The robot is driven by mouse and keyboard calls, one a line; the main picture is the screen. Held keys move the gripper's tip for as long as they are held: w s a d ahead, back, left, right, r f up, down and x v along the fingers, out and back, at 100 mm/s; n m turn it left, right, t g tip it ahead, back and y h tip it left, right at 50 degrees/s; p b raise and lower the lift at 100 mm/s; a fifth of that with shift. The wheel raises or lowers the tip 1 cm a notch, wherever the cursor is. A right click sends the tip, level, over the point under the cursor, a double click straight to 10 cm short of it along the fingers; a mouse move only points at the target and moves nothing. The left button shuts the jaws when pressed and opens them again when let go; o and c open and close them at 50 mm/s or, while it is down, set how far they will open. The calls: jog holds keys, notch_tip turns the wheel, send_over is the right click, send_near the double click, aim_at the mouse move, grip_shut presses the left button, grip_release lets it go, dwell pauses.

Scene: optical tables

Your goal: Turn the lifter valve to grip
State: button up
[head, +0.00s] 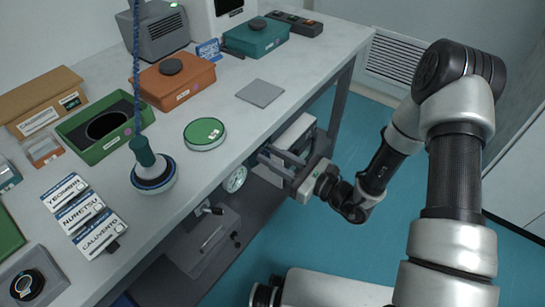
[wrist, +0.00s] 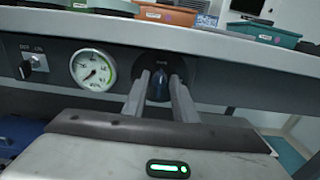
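The lifter valve, a dark blue knob (wrist: 158,86) on a black round plate, sits on the front panel under the table edge in the wrist view. Its pointer end looks roughly upright; small lettering above it is too blurred to read. My gripper (wrist: 160,78) is in front of the panel with one finger on each side of the knob, and narrow gaps seem to show between. In the head view my gripper (head: 265,156) reaches the table's front edge, and the knob is hidden there. The lifter (head: 152,172), with a green handle, hangs on a blue hose over the tabletop.
The table edge (wrist: 120,30) overhangs just above my fingers. A green round disc (head: 204,133) and several boxes stand on the tabletop.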

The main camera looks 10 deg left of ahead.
grip_shut()
jog(key=shift+r+m+p, duration=0.1)
jog(key=shift+m+p, duration=0.2)
jog(key=shift+m, duration=0.1)
jog(key=m+p, duration=0.3)
jog(key=m, duration=0.3)
jog(key=m+p, duration=0.4)
jog(key=m, duration=0.2)
jog(key=shift+w+d, duration=0.1)
jog(key=shift+w, duration=0.1)
jog(key=m, duration=0.1)
jog(key=m+p, duration=0.1)
jog(key=m, duration=0.3)
jog(key=shift+f+p, duration=0.35)
